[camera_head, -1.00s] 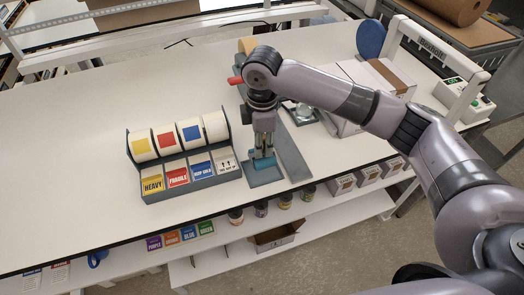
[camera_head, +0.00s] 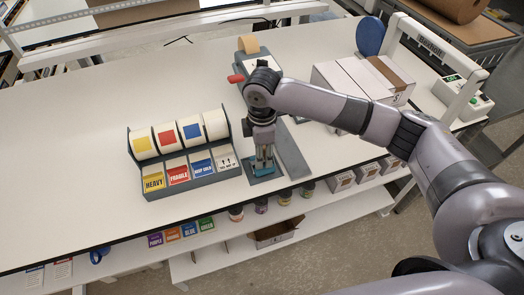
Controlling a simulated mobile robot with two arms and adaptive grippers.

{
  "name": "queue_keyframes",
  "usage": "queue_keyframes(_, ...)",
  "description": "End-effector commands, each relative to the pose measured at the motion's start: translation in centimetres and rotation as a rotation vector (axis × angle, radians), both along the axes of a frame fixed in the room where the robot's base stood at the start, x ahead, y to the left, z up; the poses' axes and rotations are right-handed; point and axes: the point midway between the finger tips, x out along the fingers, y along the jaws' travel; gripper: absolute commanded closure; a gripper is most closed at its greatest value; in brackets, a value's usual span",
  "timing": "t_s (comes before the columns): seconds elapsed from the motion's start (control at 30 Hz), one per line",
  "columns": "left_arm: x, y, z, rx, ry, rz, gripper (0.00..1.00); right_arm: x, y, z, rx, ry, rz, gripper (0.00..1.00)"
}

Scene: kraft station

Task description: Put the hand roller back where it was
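The hand roller (camera_head: 263,170) shows as a small teal piece at my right gripper, near the front edge of the white table. It is low over or resting on a dark grey pad (camera_head: 266,180); I cannot tell whether it touches. My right gripper (camera_head: 263,158) points down, with its fingertips at the roller. The fingers cover much of the roller, and I cannot tell whether they are closed on it. My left gripper is not in view.
A label dispenser (camera_head: 196,183) with several rolls stands close on the left. A long grey plate (camera_head: 292,155) lies just right of the gripper. A red-handled tape tool (camera_head: 236,78) and white boxes (camera_head: 345,82) are behind. The table's left side is clear.

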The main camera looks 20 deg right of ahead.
Motion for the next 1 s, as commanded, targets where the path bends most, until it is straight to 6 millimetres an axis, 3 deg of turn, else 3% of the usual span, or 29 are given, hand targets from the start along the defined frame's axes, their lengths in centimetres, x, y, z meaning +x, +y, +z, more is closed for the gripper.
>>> queue_keyframes(0.47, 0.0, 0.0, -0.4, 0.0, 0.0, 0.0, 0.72, 0.1, 0.0, 0.8, 0.001, -0.002, 0.001, 0.58)
queue_keyframes(1.0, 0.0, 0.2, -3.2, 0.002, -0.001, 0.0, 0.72, 0.0, 0.1, 10.9, 0.002, -0.003, 0.001, 0.58)
